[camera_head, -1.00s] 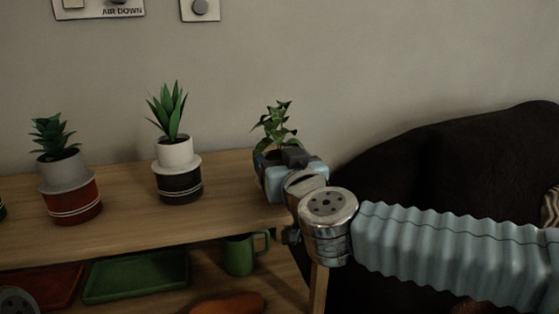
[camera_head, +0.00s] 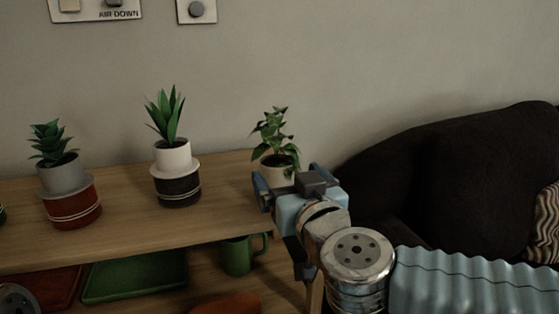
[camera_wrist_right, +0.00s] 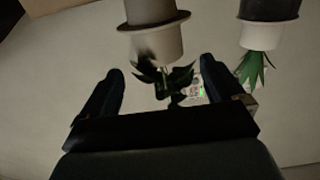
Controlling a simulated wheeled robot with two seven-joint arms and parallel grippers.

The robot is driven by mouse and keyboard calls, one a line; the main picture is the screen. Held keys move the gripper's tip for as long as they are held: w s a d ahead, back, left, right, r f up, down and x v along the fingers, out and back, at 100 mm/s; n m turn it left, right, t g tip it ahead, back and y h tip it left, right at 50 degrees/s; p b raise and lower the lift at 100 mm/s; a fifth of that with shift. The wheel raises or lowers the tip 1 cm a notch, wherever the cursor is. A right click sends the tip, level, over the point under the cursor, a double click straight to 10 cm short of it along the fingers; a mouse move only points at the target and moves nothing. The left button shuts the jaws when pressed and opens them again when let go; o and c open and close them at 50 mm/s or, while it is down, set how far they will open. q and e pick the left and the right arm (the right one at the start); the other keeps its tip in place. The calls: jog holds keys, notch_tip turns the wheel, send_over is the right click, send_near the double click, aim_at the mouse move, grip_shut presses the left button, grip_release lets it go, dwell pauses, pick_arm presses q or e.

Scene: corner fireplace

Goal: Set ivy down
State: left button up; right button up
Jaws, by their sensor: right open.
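The ivy (camera_head: 272,128) is a leafy green plant in a cream pot (camera_head: 279,170), upright at the right end of the wooden shelf top. My right gripper (camera_head: 290,184) is open in front of the pot and hides its lower part and base. In the right wrist view, upside down, the ivy (camera_wrist_right: 165,80) shows dark between the two spread fingers (camera_wrist_right: 160,90). Its pot (camera_wrist_right: 152,42) stands on a wider-rimmed pale base (camera_wrist_right: 150,15), beyond the fingertips, with a visible gap to each finger. My left gripper is not in view.
A spiky plant (camera_head: 166,117) in a white pot on a black banded base and a succulent (camera_head: 48,143) in a grey pot on a red base stand left on the shelf top (camera_head: 125,225). Below are a green mug (camera_head: 236,256) and tray (camera_head: 135,278). A dark sofa (camera_head: 450,165) is right.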

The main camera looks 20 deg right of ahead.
jog(key=s, duration=0.5)
jog(key=shift+p, duration=0.35)
